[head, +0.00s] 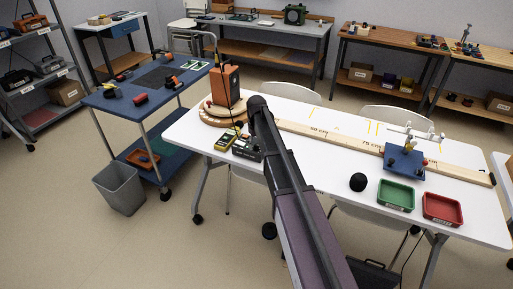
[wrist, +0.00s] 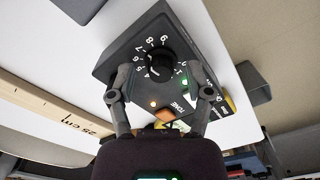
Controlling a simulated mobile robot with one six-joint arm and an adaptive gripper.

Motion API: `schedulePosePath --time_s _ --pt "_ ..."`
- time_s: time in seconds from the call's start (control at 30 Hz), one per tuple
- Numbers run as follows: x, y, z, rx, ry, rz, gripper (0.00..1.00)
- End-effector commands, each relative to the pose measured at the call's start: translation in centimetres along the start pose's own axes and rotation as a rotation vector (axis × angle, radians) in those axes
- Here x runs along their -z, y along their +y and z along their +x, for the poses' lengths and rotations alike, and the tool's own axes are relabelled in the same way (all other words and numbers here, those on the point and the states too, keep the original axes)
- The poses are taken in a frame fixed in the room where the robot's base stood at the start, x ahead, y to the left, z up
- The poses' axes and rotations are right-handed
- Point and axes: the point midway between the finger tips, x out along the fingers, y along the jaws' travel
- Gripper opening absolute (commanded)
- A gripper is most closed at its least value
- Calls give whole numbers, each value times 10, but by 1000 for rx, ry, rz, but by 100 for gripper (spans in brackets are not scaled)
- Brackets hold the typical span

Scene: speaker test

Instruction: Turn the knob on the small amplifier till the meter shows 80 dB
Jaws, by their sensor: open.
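The small amplifier is a dark box that fills the middle of the wrist view (wrist: 122,58); in the head view my arm hides part of it. Its black round knob (wrist: 160,68) sits inside a ring of white numbers. An orange lamp and a green lamp glow on its face. My gripper (wrist: 158,66) is open, with one finger on each side of the knob; I cannot tell whether they touch it. A yellow instrument (head: 225,137), which looks like the meter, lies left of the amplifier. Its reading is too small to read.
An orange speaker (head: 225,86) stands on a round wooden base at the white table's left end. A marked wooden rail (head: 325,137) runs right to a blue carriage (head: 404,162). A black ball (head: 358,182), green tray (head: 396,208) and red tray (head: 457,221) sit in front.

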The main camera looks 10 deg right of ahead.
Motion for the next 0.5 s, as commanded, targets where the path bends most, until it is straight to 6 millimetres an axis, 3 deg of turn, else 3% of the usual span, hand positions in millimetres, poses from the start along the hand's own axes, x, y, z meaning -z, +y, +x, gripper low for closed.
schedulePosePath --time_s 0.4,0.5 --pt "0 -1 2 0 0 -1 65" --pt "0 -1 2 0 0 -1 39"
